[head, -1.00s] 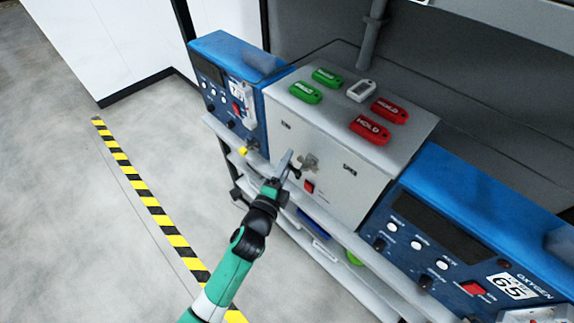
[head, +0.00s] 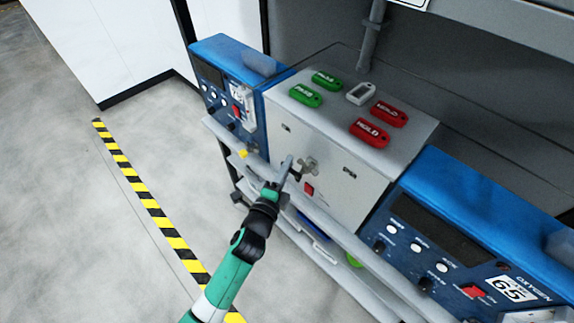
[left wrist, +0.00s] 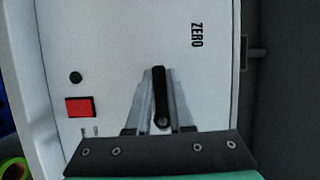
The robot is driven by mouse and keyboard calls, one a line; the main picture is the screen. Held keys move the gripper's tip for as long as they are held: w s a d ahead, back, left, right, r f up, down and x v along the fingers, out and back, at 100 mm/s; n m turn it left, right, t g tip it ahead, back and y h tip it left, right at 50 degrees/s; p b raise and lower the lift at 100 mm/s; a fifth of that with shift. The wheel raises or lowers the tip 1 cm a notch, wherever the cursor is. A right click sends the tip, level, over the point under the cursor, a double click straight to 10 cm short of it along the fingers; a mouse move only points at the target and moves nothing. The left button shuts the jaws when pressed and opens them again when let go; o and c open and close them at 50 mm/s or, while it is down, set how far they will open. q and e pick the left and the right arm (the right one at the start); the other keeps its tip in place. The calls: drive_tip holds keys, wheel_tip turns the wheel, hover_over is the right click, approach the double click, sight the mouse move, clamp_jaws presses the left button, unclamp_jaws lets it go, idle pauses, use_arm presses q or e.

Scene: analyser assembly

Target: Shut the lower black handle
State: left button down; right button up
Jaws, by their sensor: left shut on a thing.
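The grey box (head: 360,200) has a pale front panel with valve fittings. The black handle (left wrist: 161,95) is a narrow dark bar against this panel in the left wrist view, between my fingertips. My left gripper (left wrist: 160,78) is shut on the handle, with one finger along each side of it. In the head view my left gripper (head: 284,168) is at the front of the box, beside a metal valve fitting (head: 309,166), and hides part of the handle. My right gripper is in neither view.
A red switch (left wrist: 80,107) and the word ZERO (left wrist: 196,35) are on the panel. Green and red tags (head: 369,133) lie on top of the box. Blue analysers (head: 470,240) stand at both sides. The floor at left is clear.

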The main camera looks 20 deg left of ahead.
use_arm(q)
drive_tip(key=n+p, duration=0.2)
drive_tip(key=f+n+g+p, duration=0.1)
drive_tip(key=p, duration=0.2)
drive_tip(key=n+g+p, duration=0.1)
drive_tip(key=n+p, duration=0.1)
drive_tip(key=p, duration=0.1)
drive_tip(key=shift+s+d+f+n+h, duration=0.15)
drive_tip(key=shift+d+f+n+h, duration=0.15)
drive_tip(key=shift+h, duration=0.1)
drive_tip(key=shift+s+d+f+n+g+h+b, duration=0.2)
drive_tip(key=shift+d+f+n+g+h+b, duration=0.4)
drive_tip(key=shift+n, duration=0.65)
drive_tip(key=shift+s+d+f+n+g+h+b, duration=0.15)
drive_tip(key=shift+d+n+g+h+b, duration=0.3)
drive_tip(key=shift+n+h, duration=0.6)
drive_tip(key=shift+s+d+f+n+g+h+b, duration=0.2)
drive_tip(key=shift+d+f+n+g+h+b, duration=0.25)
drive_tip(key=shift+n, duration=0.95)
drive_tip(key=shift+d+r, duration=0.1)
drive_tip(key=c, duration=0.8)
unclamp_jaws()
drive_tip(key=shift+s, duration=0.1)
